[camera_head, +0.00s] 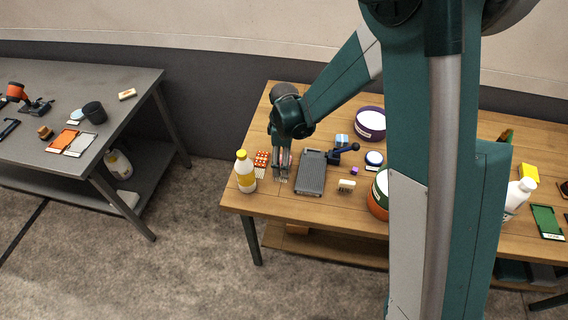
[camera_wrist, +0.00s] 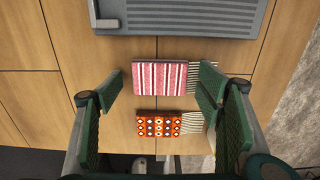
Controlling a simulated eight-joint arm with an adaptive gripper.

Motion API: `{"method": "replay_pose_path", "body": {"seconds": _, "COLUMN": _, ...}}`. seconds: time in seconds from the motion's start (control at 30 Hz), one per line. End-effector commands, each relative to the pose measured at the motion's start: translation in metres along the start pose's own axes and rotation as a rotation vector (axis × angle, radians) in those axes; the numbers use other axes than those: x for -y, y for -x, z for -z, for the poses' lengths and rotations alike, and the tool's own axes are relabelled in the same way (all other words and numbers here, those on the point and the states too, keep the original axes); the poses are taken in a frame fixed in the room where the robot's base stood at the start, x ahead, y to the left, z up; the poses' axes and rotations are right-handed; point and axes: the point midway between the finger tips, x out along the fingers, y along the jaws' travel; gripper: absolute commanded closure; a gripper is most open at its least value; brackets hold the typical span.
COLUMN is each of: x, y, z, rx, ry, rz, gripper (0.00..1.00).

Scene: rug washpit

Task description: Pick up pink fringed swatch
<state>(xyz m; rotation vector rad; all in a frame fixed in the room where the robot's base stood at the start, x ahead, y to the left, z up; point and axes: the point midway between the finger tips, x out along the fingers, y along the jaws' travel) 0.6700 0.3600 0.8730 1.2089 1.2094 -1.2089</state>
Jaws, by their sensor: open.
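The pink fringed swatch (camera_wrist: 161,76) lies flat on the wooden table in the wrist view, with pink and white stripes and a pale fringe (camera_wrist: 203,76) on its right end. My gripper (camera_wrist: 152,92) is open above it, with one green-padded finger on each side of the swatch. The fingers look apart from the swatch, and the right one overlaps part of the fringe in the picture. In the head view my gripper (camera_head: 282,163) points down at the table and mostly hides the swatch.
An orange patterned swatch (camera_wrist: 158,123) lies just beside the pink one; it also shows in the head view (camera_head: 262,158). A grey ridged board (camera_head: 311,172) lies to the right. A yellow-capped bottle (camera_head: 245,172) stands at the left front. A purple bowl (camera_head: 370,124) stands further back.

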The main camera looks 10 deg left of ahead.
Motion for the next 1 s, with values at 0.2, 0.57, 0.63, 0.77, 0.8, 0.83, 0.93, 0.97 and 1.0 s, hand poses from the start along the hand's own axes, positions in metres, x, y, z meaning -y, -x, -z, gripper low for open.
{"method": "replay_pose_path", "body": {"seconds": 0.2, "x": 0.000, "y": 0.000, "z": 0.000, "rx": 0.000, "ry": 0.000, "rz": 0.000, "gripper": 0.34}}
{"method": "replay_pose_path", "body": {"seconds": 0.57, "x": 0.000, "y": 0.000, "z": 0.000, "rx": 0.000, "ry": 0.000, "rz": 0.000, "gripper": 0.64}}
{"method": "replay_pose_path", "body": {"seconds": 0.63, "x": 0.000, "y": 0.000, "z": 0.000, "rx": 0.000, "ry": 0.000, "rz": 0.000, "gripper": 0.64}}
{"method": "replay_pose_path", "body": {"seconds": 0.77, "x": 0.000, "y": 0.001, "z": 0.000, "rx": 0.000, "ry": 0.000, "rz": 0.000, "gripper": 0.64}}
{"method": "replay_pose_path", "body": {"seconds": 0.8, "x": 0.000, "y": 0.002, "z": 0.000, "rx": 0.000, "ry": 0.000, "rz": 0.000, "gripper": 0.64}}
{"method": "replay_pose_path", "body": {"seconds": 0.83, "x": 0.000, "y": 0.002, "z": 0.000, "rx": 0.000, "ry": 0.000, "rz": 0.000, "gripper": 0.64}}
{"method": "replay_pose_path", "body": {"seconds": 0.93, "x": 0.000, "y": 0.007, "z": 0.000, "rx": 0.000, "ry": 0.000, "rz": 0.000, "gripper": 0.64}}
{"method": "replay_pose_path", "body": {"seconds": 0.97, "x": 0.000, "y": 0.009, "z": 0.000, "rx": 0.000, "ry": 0.000, "rz": 0.000, "gripper": 0.64}}
{"method": "replay_pose_path", "body": {"seconds": 1.0, "x": 0.000, "y": 0.011, "z": 0.000, "rx": 0.000, "ry": 0.000, "rz": 0.000, "gripper": 0.64}}
